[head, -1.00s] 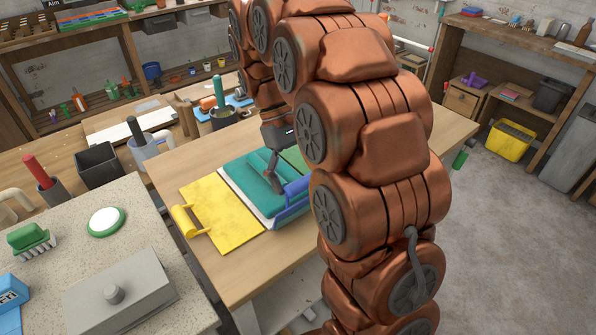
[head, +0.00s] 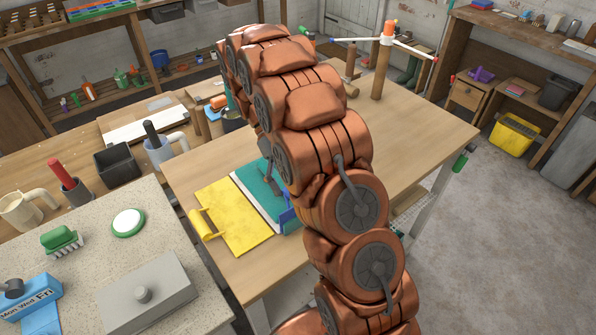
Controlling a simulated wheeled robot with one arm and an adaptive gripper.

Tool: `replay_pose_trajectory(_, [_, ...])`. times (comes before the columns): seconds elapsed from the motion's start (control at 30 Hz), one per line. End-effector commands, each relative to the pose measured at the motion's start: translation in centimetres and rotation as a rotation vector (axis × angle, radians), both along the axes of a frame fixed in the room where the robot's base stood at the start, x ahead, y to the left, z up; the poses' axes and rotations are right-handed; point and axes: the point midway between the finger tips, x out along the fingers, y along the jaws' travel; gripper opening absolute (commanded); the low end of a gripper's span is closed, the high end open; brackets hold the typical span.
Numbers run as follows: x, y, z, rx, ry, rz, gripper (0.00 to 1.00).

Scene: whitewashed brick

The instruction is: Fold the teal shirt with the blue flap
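The teal shirt (head: 257,188) lies on a folding board on the wooden table, and my arm covers its right part. The yellow flap (head: 232,218) lies flat to the left, with a rolled yellow handle at its left edge. A part of the blue flap (head: 290,218) shows at the front right of the shirt, beside my arm; the rest is hidden, so its angle is unclear. My gripper (head: 269,172) shows only as a thin grey finger over the shirt's far part. Whether it is open or touches the cloth cannot be seen.
A peg stand (head: 385,55) rises at the back. The table's right side is clear.

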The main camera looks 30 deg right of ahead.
Motion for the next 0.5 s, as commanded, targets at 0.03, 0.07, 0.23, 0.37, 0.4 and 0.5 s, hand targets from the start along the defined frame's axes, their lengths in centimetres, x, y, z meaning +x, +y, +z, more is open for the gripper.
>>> replay_pose_trajectory(0.03, [0.11, 0.14, 0.18, -0.001, 0.016, 0.001, 0.31])
replay_pose_trajectory(0.07, [0.20, 0.18, 0.15, -0.002, 0.022, 0.002, 0.31])
replay_pose_trajectory(0.23, [0.57, 0.44, -0.10, -0.006, 0.048, 0.007, 0.31])
replay_pose_trajectory(0.37, [0.72, 0.54, -0.31, -0.008, 0.062, 0.009, 0.31])
replay_pose_trajectory(0.4, [0.75, 0.56, -0.35, -0.009, 0.065, 0.009, 0.31])
replay_pose_trajectory(0.5, [0.79, 0.59, -0.44, -0.009, 0.070, 0.010, 0.31])
